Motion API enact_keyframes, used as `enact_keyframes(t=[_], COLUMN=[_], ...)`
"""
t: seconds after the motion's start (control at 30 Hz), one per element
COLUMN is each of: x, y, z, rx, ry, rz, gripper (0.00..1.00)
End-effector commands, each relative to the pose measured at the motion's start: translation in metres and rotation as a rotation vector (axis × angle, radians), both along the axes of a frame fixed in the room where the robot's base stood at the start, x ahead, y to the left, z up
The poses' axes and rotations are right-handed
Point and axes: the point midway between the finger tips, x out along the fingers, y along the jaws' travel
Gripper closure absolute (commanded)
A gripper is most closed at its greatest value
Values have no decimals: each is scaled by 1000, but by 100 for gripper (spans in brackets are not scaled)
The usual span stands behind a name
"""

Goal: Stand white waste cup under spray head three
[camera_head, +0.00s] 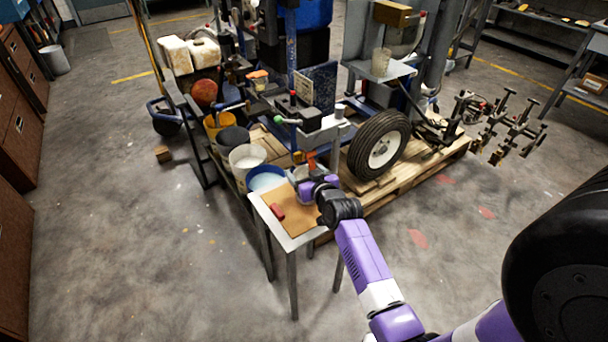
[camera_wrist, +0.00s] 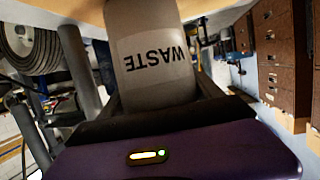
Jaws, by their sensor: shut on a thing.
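The white waste cup (camera_wrist: 150,30) fills the top middle of the wrist view, its "WASTE" lettering upside down. My gripper (camera_wrist: 147,65) is shut on it, one dark finger on each side. In the head view my gripper (camera_head: 309,182) is over the far right part of a small table, and my wrist hides most of the cup. Whether the cup's base touches the board cannot be told.
The small table has a brown board (camera_head: 282,218) with a red block (camera_head: 277,211) on it. Buckets (camera_head: 266,178) stand behind it. A wheel (camera_head: 380,144) and pallet (camera_head: 430,158) lie to the right. A translucent cup (camera_head: 381,62) stands on a shelf.

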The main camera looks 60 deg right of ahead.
Motion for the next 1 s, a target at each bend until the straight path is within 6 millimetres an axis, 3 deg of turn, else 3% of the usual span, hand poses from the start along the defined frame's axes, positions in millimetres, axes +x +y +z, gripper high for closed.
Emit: enact_keyframes(t=[0.47, 0.5, 0.57, 1.0], x=[0, 0, 0, -1], y=[0, 0, 0, 2], z=[-10, -8, -8, -4], rx=[-2, -2, -2, -1], ry=[-1, -1, -1, 0], rz=[0, 0, 0, 0], gripper=[65, 18, 6, 4])
